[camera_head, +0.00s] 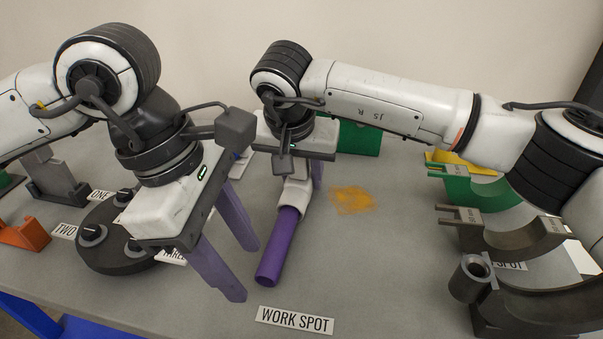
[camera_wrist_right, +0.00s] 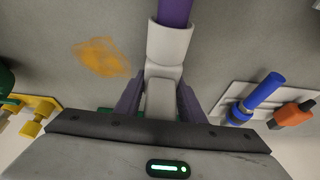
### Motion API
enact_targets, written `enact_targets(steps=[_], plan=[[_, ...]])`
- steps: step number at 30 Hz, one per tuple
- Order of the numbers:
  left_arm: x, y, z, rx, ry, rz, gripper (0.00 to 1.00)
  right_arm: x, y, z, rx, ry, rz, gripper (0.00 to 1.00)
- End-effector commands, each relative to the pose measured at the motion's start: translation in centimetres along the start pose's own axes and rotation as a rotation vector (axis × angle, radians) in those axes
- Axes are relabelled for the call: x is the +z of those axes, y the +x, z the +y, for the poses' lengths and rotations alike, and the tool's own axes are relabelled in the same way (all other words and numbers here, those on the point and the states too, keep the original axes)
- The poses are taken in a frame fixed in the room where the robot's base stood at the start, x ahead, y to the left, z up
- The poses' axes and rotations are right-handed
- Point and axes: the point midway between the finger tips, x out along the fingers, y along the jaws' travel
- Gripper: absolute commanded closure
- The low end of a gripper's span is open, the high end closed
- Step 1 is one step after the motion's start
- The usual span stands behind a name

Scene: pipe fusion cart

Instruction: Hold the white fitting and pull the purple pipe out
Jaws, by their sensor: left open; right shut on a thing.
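The purple pipe (camera_head: 278,250) lies on the table with its near end toward the front; its far end sits in the white fitting (camera_head: 295,196). My right gripper (camera_head: 300,180) is shut on the fitting from behind; in the right wrist view its two fingers (camera_wrist_right: 158,98) flank the fitting's narrow rear part (camera_wrist_right: 160,96), with the pipe (camera_wrist_right: 174,12) leading away from the wide mouth. My left gripper (camera_head: 243,272) is open and empty, left of the pipe. Its fingers point down toward the table, apart from the pipe.
A WORK SPOT label (camera_head: 294,320) lies in front of the pipe. A dark round base (camera_head: 105,260) stands left, partly under my left gripper. Green (camera_head: 475,190) and grey (camera_head: 515,235) curved saddles stand right. A blue piece (camera_wrist_right: 262,91) and an orange piece (camera_wrist_right: 295,113) show in the wrist view.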

Motion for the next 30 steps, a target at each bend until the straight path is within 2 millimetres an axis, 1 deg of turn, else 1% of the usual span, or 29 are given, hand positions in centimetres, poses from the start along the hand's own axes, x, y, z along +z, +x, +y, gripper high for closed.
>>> enact_targets(steps=[1,9,12,15,18,21,26,30], plan=[[0.3,-0.1,0.0,0.022,0.136,0.024,0.53,0.0,-0.1,0.0,-0.001,0.000,0.001,0.90],[1.6,-0.7,0.2,0.096,0.896,0.200,0.53,0.0,-0.1,0.0,-0.001,0.000,0.001,0.90],[2.0,-1.0,0.3,0.104,1.155,0.275,0.53,0.0,-0.1,0.0,-0.001,0.000,0.001,0.90],[2.4,-1.3,0.4,0.100,1.373,0.346,0.53,0.0,-0.1,0.0,-0.001,0.000,0.001,0.90],[2.8,-1.6,0.5,0.092,1.538,0.403,0.53,0.0,-0.1,0.0,-0.001,0.000,0.001,0.90],[3.0,-1.8,0.6,0.084,1.644,0.443,0.53,0.0,0.0,0.0,-0.001,0.000,0.001,0.90],[3.0,-1.6,0.8,0.075,1.713,0.466,0.53,0.0,0.0,0.0,-0.001,0.000,0.001,0.90],[2.7,-0.4,1.2,0.072,1.715,0.465,0.53,0.0,0.0,0.0,-0.001,0.000,0.001,0.90]])
